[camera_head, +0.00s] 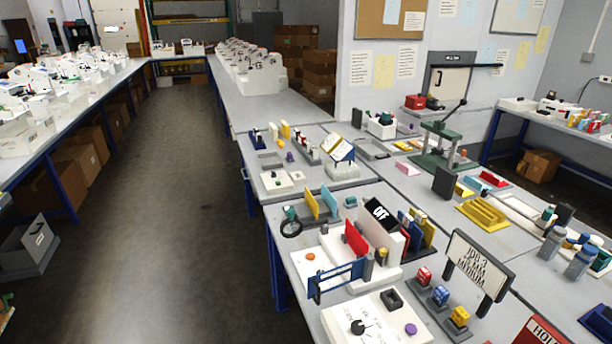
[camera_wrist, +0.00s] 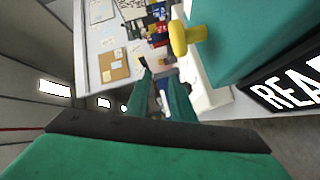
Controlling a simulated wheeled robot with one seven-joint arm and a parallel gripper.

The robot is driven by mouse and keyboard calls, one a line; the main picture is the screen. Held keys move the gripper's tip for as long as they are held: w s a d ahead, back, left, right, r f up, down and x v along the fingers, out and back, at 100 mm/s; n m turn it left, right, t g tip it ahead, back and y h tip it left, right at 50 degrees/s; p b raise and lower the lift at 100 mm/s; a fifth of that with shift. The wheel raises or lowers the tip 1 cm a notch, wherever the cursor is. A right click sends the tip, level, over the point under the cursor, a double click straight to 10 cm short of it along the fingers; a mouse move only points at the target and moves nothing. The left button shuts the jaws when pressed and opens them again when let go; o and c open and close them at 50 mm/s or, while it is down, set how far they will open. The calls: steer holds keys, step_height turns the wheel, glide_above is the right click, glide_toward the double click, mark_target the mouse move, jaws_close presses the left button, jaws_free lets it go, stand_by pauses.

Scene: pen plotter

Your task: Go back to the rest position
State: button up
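My gripper (camera_wrist: 159,72) shows in the wrist view with two green fingers reaching out from a dark crossbar. The fingertips stand apart, and bits of the background show between them. I see nothing held. A large teal block (camera_wrist: 235,35) with a yellow knob (camera_wrist: 188,36) is close by at the upper right of the wrist view. In the head view I cannot make out my gripper for certain.
A workbench (camera_head: 285,212) crowded with small devices, stands and signs fills the right of the head view. A sign with white letters (camera_wrist: 298,88) is at the wrist view's right. Clear floor (camera_head: 175,190) lies left of the bench, with another loaded bench (camera_head: 75,97) beyond.

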steer(key=s+a+f+y, duration=0.1)
steer(key=s+a, duration=0.1)
steer(key=s+a+f+y, duration=0.1)
steer(key=s, duration=0.1)
steer(key=s+a+f+m+y, duration=0.1)
steer(key=s+a+f, duration=0.1)
steer(key=shift+s+a, duration=0.25)
steer(key=shift+a, duration=0.1)
steer(key=s+a+m+y, duration=0.1)
steer(key=s+a+m, duration=0.3)
steer(key=s, duration=0.5)
steer(key=s+a+m+y, duration=0.2)
steer(key=s+a+m, duration=0.2)
steer(key=s+a, duration=0.3)
steer(key=shift+s+a, duration=0.4)
steer(key=shift+s, duration=0.45)
steer(key=shift+r, duration=0.1)
